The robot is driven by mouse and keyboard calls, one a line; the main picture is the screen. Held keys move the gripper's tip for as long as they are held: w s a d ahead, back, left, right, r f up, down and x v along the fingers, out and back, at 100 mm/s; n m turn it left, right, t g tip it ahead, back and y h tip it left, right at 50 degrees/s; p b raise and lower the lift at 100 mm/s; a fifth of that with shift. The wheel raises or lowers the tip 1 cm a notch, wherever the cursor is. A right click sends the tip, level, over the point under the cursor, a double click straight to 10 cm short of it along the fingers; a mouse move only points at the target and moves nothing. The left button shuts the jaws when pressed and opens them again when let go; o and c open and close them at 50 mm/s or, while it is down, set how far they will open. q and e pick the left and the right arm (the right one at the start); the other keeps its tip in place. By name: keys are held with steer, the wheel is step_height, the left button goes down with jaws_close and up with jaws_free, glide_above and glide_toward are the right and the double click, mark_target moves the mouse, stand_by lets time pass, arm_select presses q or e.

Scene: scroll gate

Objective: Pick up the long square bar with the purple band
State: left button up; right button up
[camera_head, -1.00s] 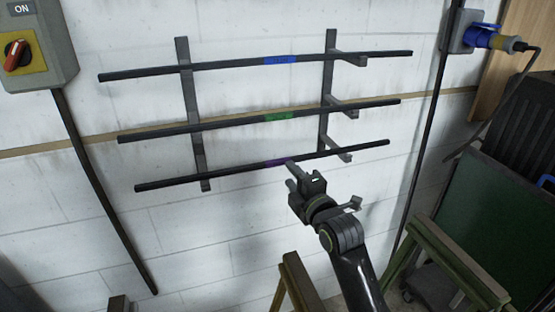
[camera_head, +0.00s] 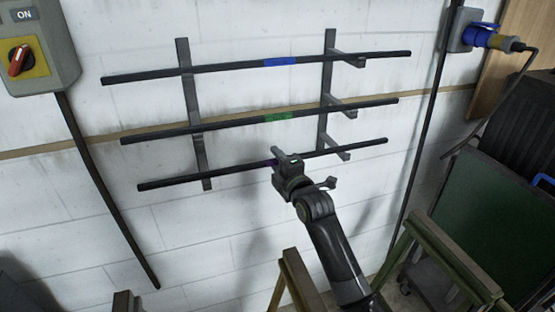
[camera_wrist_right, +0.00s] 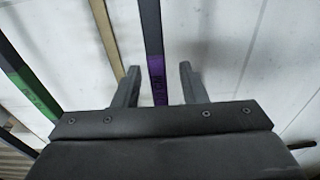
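The long dark square bar (camera_head: 205,179) with the purple band is the lowest of three bars on the wall rack. Its purple band (camera_wrist_right: 156,78) shows clearly in the right wrist view and is mostly hidden behind my gripper in the head view. My right gripper (camera_head: 276,157) is at the band. In the right wrist view the right gripper (camera_wrist_right: 158,82) is open, with one finger on each side of the bar and a gap visible on both sides. My left gripper is not in view.
Above are a bar with a green band (camera_head: 279,117) and a bar with a blue band (camera_head: 279,62). Rack arms (camera_head: 338,153) support the bars at the right. A switch box (camera_head: 38,45) is at the upper left. A green trestle (camera_head: 445,262) stands at the lower right.

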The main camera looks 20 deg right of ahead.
jaws_close()
stand_by(1.4)
steer(key=shift+r, duration=0.15)
